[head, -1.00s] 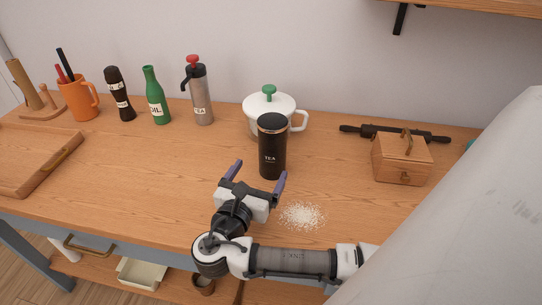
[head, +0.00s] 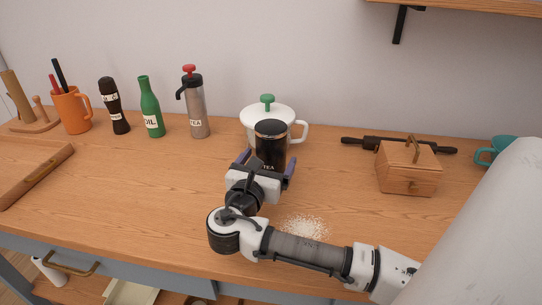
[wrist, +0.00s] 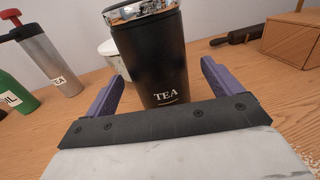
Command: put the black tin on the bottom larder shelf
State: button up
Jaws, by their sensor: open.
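The black tin (head: 270,146), a tall cylinder marked TEA with a shiny top rim, stands upright on the wooden counter. It also fills the middle of the wrist view (wrist: 152,58). My gripper (head: 268,164) is open, with one purple finger on each side of the tin's lower part. In the wrist view the fingers (wrist: 158,92) show gaps to the tin on both sides, so it is not gripped. The tin's base is partly hidden behind my gripper. Part of a shelf (head: 470,6) shows at the top right; whether it is the larder's is unclear.
A white lidded pot (head: 254,117) stands close behind the tin. A wooden box (head: 408,172) and dark rolling pin (head: 360,144) are to the right. A grey press (head: 197,110), green bottle (head: 151,108) and orange mug (head: 72,113) stand left. White grains (head: 306,227) lie near my arm.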

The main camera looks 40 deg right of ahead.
jog(key=p+x, duration=0.1)
jog(key=x, duration=0.3)
jog(key=shift+w+d+r, duration=0.1)
jog(key=shift+w+d, duration=0.05)
jog(key=shift+d, duration=0.05)
jog(key=shift+c, duration=0.4)
jog(key=shift+r, duration=0.1)
jog(key=c, duration=1.4)
